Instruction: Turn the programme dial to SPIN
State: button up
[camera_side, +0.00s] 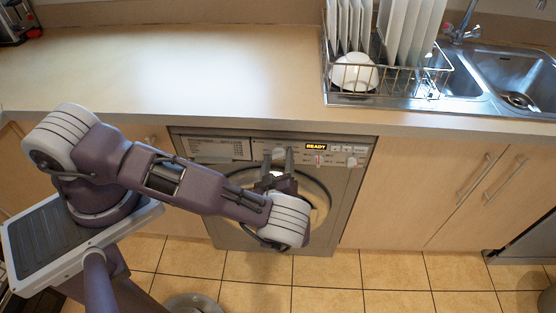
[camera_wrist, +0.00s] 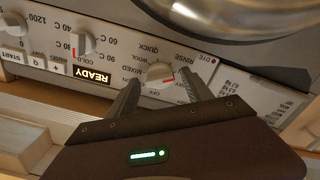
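The programme dial (camera_wrist: 158,74) is a pale round knob on the washing machine's panel. My gripper (camera_wrist: 160,84) is open, with one finger on each side of the dial and visible gaps between. I cannot tell whether either touches it. In the side view, my gripper (camera_side: 278,160) reaches up to the panel and the dial (camera_side: 279,153) shows between the fingers.
Two other knobs (camera_wrist: 83,43) (camera_side: 352,161) and a lit READY display (camera_wrist: 92,75) sit beside the dial. The round door (camera_side: 318,196) is below the panel. The worktop (camera_side: 180,70) overhangs above, with a dish rack (camera_side: 390,80) on the right.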

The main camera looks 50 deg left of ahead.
jog(key=shift+s+d, duration=0.1)
jog(key=v, duration=0.7)
jog(key=s+a+r+n+g+h, duration=0.1)
jog(key=s+r+n+g+h, duration=0.15)
jog(key=r+n+g, duration=0.8)
jog(key=s+a+r+n+g+h, duration=0.1)
jog(key=s+r+n+g+h, duration=0.2)
jog(key=r+n, duration=1.4)
jog(key=s+d+r+n+t+h, duration=0.1)
jog(key=s+r+n+t+h, duration=0.2)
jog(key=n, duration=1.1)
jog(key=s+d+r+n+t+h, duration=0.1)
jog(key=s+r+n+t+h, duration=0.2)
jog(key=s+r+n, duration=0.5)
jog(key=s+n+h, duration=0.1)
jog(key=s+n, duration=0.3)
jog(key=n, duration=0.3)
jog(key=shift+s+d+r, duration=0.2)
jog(key=shift+s+d, duration=0.05)
